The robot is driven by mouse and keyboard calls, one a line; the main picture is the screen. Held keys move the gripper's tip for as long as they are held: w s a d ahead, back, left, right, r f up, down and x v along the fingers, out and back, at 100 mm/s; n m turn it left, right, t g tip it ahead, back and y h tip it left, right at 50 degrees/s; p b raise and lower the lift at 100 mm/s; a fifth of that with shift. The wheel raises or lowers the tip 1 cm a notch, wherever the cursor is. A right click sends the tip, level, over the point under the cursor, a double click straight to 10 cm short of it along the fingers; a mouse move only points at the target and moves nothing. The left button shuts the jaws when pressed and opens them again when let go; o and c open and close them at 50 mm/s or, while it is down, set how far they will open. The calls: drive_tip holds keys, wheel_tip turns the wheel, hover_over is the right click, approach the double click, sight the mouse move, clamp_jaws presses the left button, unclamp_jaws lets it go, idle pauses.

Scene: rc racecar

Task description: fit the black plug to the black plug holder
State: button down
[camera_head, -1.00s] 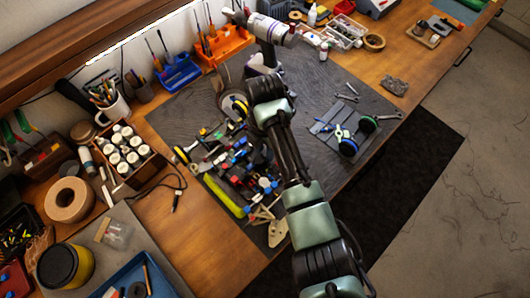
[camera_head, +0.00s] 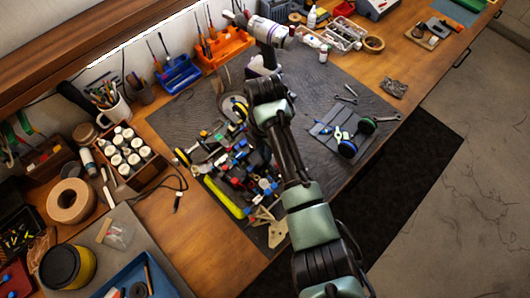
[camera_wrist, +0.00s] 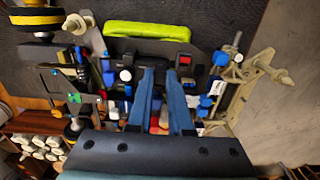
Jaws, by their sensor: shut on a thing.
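The racecar chassis (camera_head: 232,168), crowded with small black, blue and red parts, lies on the dark mat. In the wrist view, my gripper (camera_wrist: 160,75) points at the middle of the chassis, with its two blue fingers close together. A small dark piece, which I take for the black plug (camera_wrist: 160,77), is between the fingertips and hard to tell from the dark parts behind it. I cannot pick out the black plug holder with certainty among the black parts near the tips. In the head view my arm hides the fingertips.
A yellow-green bumper (camera_wrist: 150,33) lies along the chassis end. A loose grey panel with wheels (camera_head: 340,132) lies to the right on the mat. A crate of white-capped jars (camera_head: 128,155) and a tape roll (camera_head: 70,201) stand left.

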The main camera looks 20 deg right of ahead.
drive_tip(key=shift+r, duration=0.2)
idle(0.4)
drive_tip(key=shift+r+p, duration=1.95)
drive_tip(key=shift+p, duration=0.2)
